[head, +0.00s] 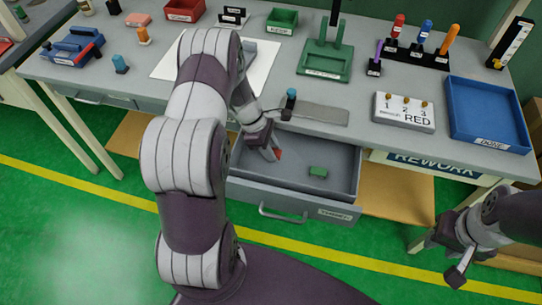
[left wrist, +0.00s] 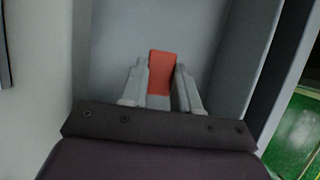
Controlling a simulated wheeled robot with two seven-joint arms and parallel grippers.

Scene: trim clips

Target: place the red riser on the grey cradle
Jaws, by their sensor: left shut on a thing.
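The red riser (left wrist: 161,72) is between the two fingers of my left gripper (left wrist: 160,90), which is shut on it inside the open drawer. A grey piece (head: 249,49) on the white sheet, partly hidden by my left arm, may be the grey cradle; I cannot tell for sure. My right gripper (head: 455,262) hangs at the lower right, away from the table, and its finger opening is unclear.
A counter block (head: 404,111), blue tray (head: 487,115) and green stand (head: 325,62) stand to the right.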

